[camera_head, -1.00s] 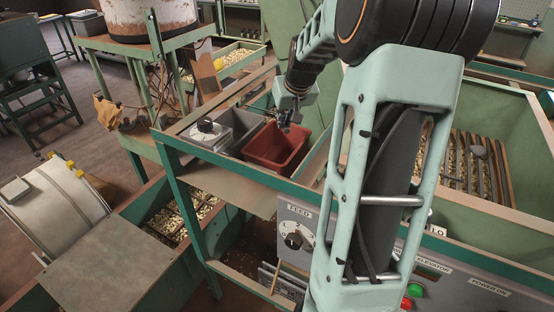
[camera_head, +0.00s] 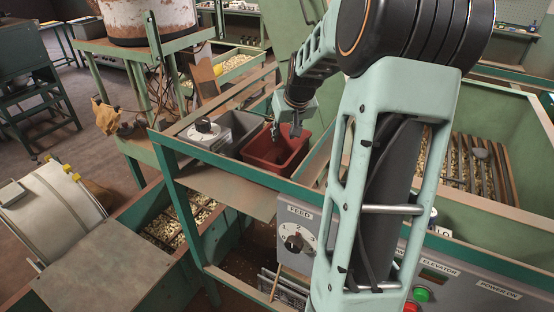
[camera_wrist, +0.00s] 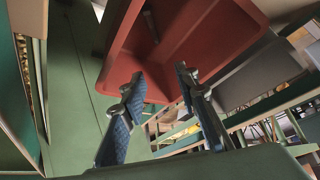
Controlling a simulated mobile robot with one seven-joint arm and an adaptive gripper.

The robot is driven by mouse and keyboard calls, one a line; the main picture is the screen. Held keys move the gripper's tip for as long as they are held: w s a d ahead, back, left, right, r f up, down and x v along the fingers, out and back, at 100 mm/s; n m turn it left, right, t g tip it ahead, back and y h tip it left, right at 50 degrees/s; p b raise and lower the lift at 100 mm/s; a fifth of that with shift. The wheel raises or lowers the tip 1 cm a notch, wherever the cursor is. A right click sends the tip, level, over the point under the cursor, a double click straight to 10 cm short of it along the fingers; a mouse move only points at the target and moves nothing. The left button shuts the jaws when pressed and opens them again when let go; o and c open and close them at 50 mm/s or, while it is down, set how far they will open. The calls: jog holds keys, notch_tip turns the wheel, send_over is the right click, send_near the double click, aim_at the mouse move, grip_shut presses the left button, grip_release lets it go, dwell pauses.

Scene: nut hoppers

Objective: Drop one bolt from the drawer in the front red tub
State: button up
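The red tub (camera_head: 262,157) sits in the green-edged rack, in the middle of the head view. My gripper (camera_head: 285,132) is over it with its fingers spread. In the wrist view the two fingertips (camera_wrist: 160,82) stand apart with nothing between them, and the red tub (camera_wrist: 215,65) lies just beyond them. A small dark, slim piece, which looks like a bolt (camera_wrist: 151,27), is inside the tub against its red surface. No drawer can be made out for certain.
A grey bin (camera_head: 243,124) stands beside the red tub, with a white dial box (camera_head: 204,135) to its left. A green front rail (camera_head: 245,172) runs before the tub. A control panel with a feed dial (camera_head: 294,243) is below. A slatted hopper (camera_head: 530,160) is at right.

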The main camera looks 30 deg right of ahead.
jog(key=v, duration=1.2)
